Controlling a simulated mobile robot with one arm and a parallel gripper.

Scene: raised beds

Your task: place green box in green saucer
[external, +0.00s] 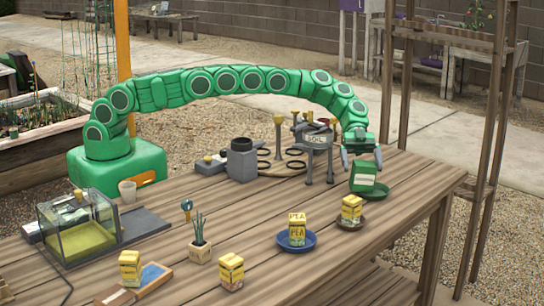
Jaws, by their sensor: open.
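The green box (363,176) with a pale label stands slightly tilted in the dark green saucer (381,191), near the right end of the wooden table. My gripper (362,162) is open just above the green box, its fingers spread and pointing down. It looks empty. Whether a finger still touches the top of the box cannot be told from this view. The far side of the saucer is hidden behind the box.
A yellow box (351,207) stands on a brownish saucer (353,226) in front. A yellow pea box (297,230) stands on a blue saucer (281,241). More yellow boxes (231,271), a small potted plant (200,247) and a metal stand (309,150) are on the wooden table (400,205).

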